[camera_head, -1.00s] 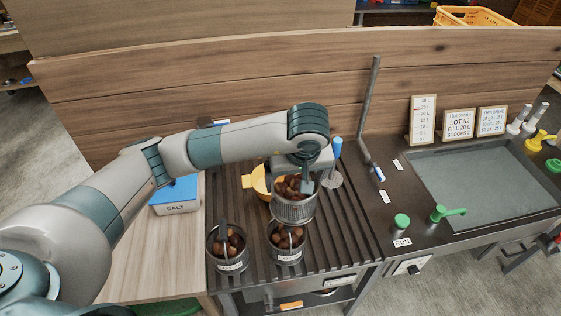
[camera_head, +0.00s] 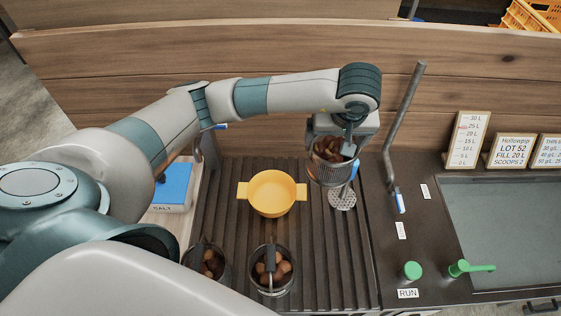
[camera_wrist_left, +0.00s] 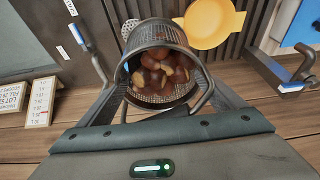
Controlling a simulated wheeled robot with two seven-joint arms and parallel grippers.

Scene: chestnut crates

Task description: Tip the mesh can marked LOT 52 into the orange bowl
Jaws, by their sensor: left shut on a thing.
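My left gripper (camera_head: 349,140) is shut on a mesh can (camera_head: 329,174) of brown chestnuts, held above the slatted top. The wrist view shows the same can (camera_wrist_left: 163,34) between the fingers (camera_wrist_left: 162,98), chestnuts inside; no mark on it can be read. It looks about upright. The orange bowl (camera_head: 272,194), two-handled and empty, stands on the slats left of the held can; it also shows in the wrist view (camera_wrist_left: 210,22). Two more cans of chestnuts, one at front (camera_head: 273,286) and one further left (camera_head: 190,262), stand nearer. My right gripper is not in view.
A perforated skimmer (camera_head: 342,198) lies under and beside the held can. A bent metal post (camera_head: 404,125) rises to its right. A blue-topped box (camera_head: 172,187) stands left of the bowl. Signs (camera_head: 514,151), one reading LOT 52, stand behind the grey basin (camera_head: 500,215).

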